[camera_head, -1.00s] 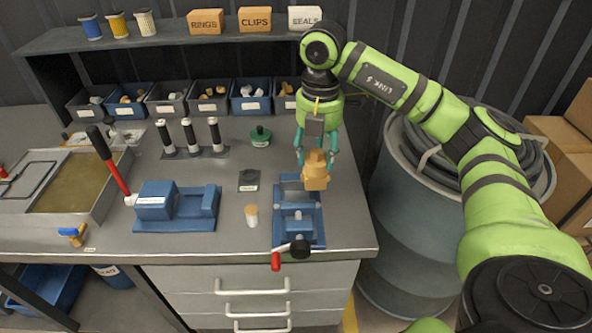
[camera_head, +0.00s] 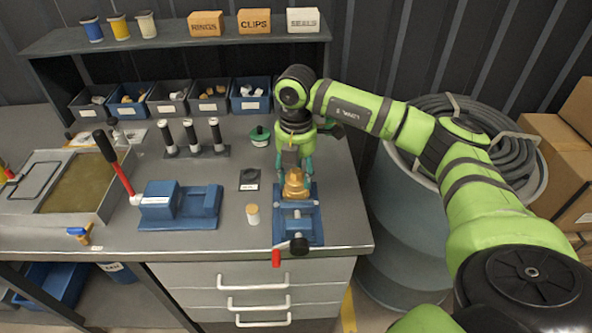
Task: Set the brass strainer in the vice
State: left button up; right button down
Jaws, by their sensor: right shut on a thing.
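The brass strainer (camera_head: 295,186) is a gold-coloured, stepped piece, held upright. My right gripper (camera_head: 294,174) is shut on it from above, with its teal fingers on either side. The strainer is at the back part of the blue vice (camera_head: 298,227), at or just above the jaws; whether it touches them I cannot tell. The vice stands at the bench's front right, with a red-handled crank (camera_head: 276,257) at its front. The gripper and strainer hide the rear of the vice. My left gripper is not in view.
Left of the vice stand a small white pot with a tan lid (camera_head: 252,214), a dark labelled block (camera_head: 249,179) and a blue fixture (camera_head: 180,206). A green-topped part (camera_head: 260,136) stands behind. A drum (camera_head: 400,215) with coiled hose is right of the bench.

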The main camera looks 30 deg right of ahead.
jog(key=c, duration=0.5)
grip_release()
jog(key=shift+f, duration=0.1)
jog(key=shift+r+b, duration=0.8)
jog(key=shift+r, duration=5.35)
